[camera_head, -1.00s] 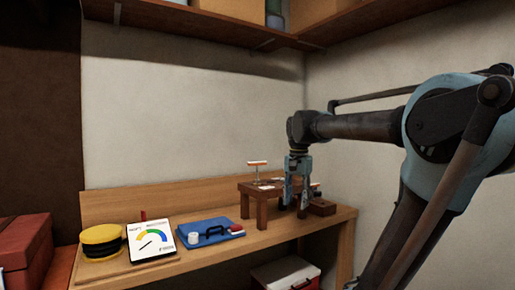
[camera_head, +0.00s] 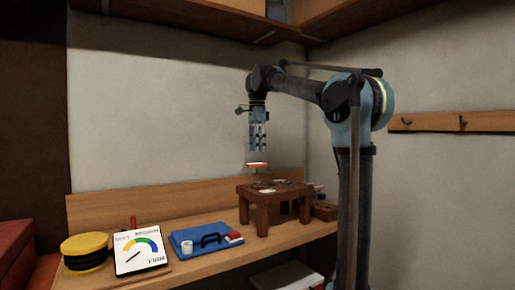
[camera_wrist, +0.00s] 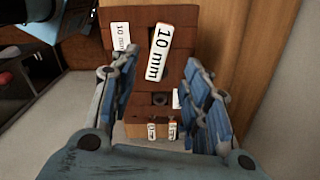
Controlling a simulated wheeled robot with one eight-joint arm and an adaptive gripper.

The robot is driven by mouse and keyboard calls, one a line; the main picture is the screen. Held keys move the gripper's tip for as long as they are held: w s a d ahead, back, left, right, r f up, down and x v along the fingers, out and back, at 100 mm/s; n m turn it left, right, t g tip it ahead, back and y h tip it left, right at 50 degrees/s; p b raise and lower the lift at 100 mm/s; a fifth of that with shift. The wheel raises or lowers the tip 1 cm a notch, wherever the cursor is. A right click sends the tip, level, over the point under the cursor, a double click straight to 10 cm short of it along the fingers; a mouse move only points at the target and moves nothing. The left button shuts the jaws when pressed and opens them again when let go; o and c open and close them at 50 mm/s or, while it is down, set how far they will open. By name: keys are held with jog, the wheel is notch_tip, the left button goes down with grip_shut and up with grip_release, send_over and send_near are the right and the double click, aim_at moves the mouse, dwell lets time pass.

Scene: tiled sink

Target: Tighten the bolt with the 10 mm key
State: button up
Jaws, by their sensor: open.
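My gripper (camera_head: 258,150) is open and points down, just above a T-shaped key (camera_head: 257,165) with a pale top and orange edge. The key stands upright at the small brown wooden stand (camera_head: 275,194). In the wrist view a large white "10 mm" label (camera_wrist: 160,52) lies between the open fingers of my gripper (camera_wrist: 160,65), apparently on the key's top, with its stem hidden. A second "10 mm" label (camera_wrist: 121,36) lies to its left. A dark round piece (camera_wrist: 160,99), perhaps the bolt, shows on the wood; its fit is unclear.
Small labelled pieces (camera_wrist: 162,130) show at the wood's lower edge. On the bench (camera_head: 215,262) are a yellow-and-black reel (camera_head: 85,250), a gauge panel (camera_head: 139,248) and a blue mat (camera_head: 190,240) with small items. A dark wooden block (camera_head: 324,211) sits right of the stand. Shelves hang above.

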aim_at(257, 165)
jog(key=shift+f, duration=4.4)
jog(key=c, duration=1)
